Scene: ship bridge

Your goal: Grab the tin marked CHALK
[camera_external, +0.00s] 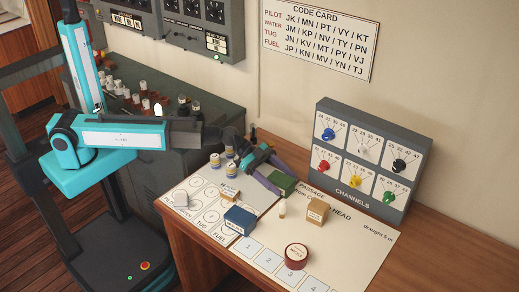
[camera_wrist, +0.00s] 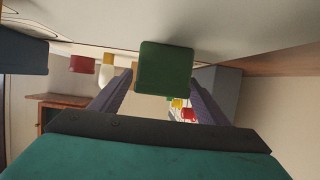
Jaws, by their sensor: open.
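No lettering reading CHALK is legible in either view. A green box-shaped tin (camera_external: 281,184) sits on the desk at my gripper (camera_external: 279,178); its marking is too small to read. In the wrist view, which shows the desk at the top, the green tin (camera_wrist: 165,68) stands between the two purple fingers of my gripper (camera_wrist: 161,80). The fingers are spread, one on each side; whether either touches the tin is unclear. A dark red round tin (camera_external: 296,257) with a pale label stands nearer the front, its word also unreadable.
A blue box (camera_external: 240,220), a tan box (camera_external: 317,210) and a cream cylinder (camera_external: 282,209) stand close to the green tin. Small jars (camera_external: 230,170) stand left of my gripper. The channels panel (camera_external: 368,160) rises behind. The desk's right side (camera_external: 455,235) is clear.

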